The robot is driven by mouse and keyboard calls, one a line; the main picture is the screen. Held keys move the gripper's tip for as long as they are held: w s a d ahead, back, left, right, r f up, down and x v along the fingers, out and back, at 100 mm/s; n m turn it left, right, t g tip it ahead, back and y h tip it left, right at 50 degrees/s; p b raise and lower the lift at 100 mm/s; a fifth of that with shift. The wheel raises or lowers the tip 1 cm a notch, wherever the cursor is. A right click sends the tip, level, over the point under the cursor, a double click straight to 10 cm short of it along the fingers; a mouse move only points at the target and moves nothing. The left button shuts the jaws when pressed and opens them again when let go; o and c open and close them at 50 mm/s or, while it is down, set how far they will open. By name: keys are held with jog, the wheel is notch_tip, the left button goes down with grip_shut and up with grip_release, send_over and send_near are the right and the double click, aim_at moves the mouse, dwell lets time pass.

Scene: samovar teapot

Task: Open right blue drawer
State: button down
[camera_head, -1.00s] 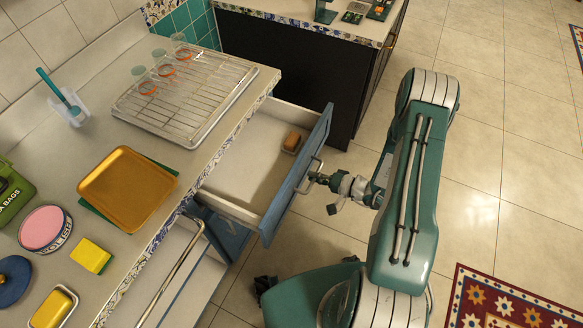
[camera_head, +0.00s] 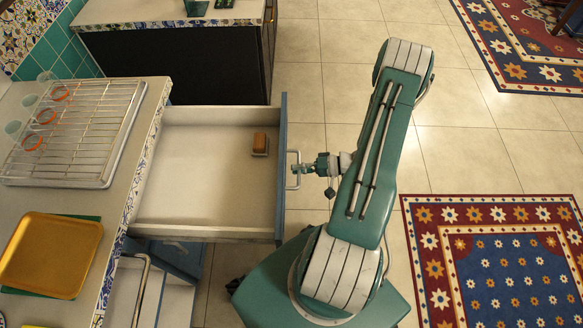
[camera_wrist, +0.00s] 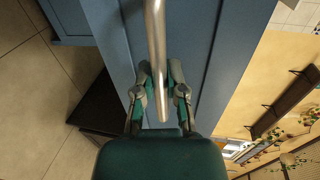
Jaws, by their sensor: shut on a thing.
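The blue-fronted drawer (camera_head: 205,190) stands pulled far out from the counter in the head view, its white inside showing. A small brown block on a pale base (camera_head: 260,144) lies inside, near the front panel. The metal handle (camera_head: 293,170) is on the outer face of the blue front. My gripper (camera_head: 303,169) is at the handle, to the right of the front. In the wrist view, my gripper (camera_wrist: 160,88) has its two fingers on either side of the metal handle bar (camera_wrist: 156,40), shut on it, with the blue front (camera_wrist: 200,60) behind.
A wire rack with glasses (camera_head: 85,140) and a yellow tray (camera_head: 50,255) are on the left counter. Another blue door or drawer (camera_head: 180,260) stands open below. A dark cabinet (camera_head: 180,65) is behind. Tiled floor (camera_head: 460,150) and patterned rugs (camera_head: 500,265) lie to the right.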

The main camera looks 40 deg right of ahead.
jog(key=shift+f, duration=0.15)
jog(key=c, duration=0.7)
grip_release()
jog(key=shift+d, duration=0.25)
jog(key=v, duration=1.1)
jog(key=shift+s+d, duration=0.25)
jog(key=shift+d, duration=0.05)
